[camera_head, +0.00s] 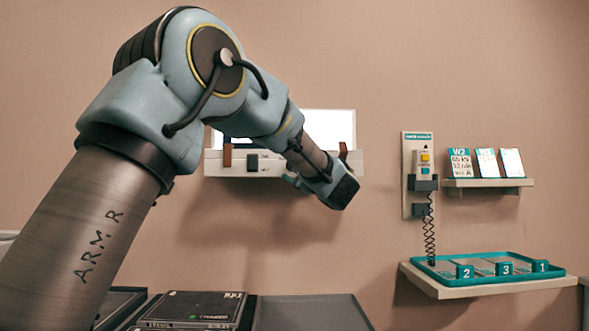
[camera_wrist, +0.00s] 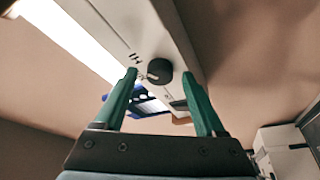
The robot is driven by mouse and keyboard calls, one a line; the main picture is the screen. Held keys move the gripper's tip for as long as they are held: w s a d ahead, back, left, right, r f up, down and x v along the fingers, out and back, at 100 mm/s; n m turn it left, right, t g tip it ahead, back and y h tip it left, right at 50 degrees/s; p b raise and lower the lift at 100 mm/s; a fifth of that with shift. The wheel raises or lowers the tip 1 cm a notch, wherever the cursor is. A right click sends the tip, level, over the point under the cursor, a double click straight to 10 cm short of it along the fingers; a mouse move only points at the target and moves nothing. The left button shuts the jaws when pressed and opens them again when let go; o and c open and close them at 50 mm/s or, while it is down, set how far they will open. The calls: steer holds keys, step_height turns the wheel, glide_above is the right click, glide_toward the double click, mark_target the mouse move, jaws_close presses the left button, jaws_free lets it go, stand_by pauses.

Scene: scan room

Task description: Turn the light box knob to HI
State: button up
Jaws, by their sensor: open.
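The light box (camera_head: 225,168) is a white wall unit with a bright lit panel (camera_head: 327,127), partly hidden by my arm. In the wrist view the light box (camera_wrist: 130,32) runs diagonally across the top, with its lit strip at left. A round dark knob (camera_wrist: 160,70) sits on its white face. In the head view the fingers are mostly hidden by my wrist.
Brown clips (camera_head: 227,155) stand on the light box. A blue item (camera_wrist: 150,106) shows beyond the fingers. Right of it hang a corded handset (camera_head: 424,168) and a shelf of cards (camera_head: 487,183). A teal tray (camera_head: 450,283) with numbered blocks sits on a lower shelf.

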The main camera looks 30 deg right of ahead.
steer(key=b+v, duration=0.1)
steer(key=v, duration=0.9)
steer(key=shift+s, duration=0.2)
steer(key=shift+f, duration=0.1)
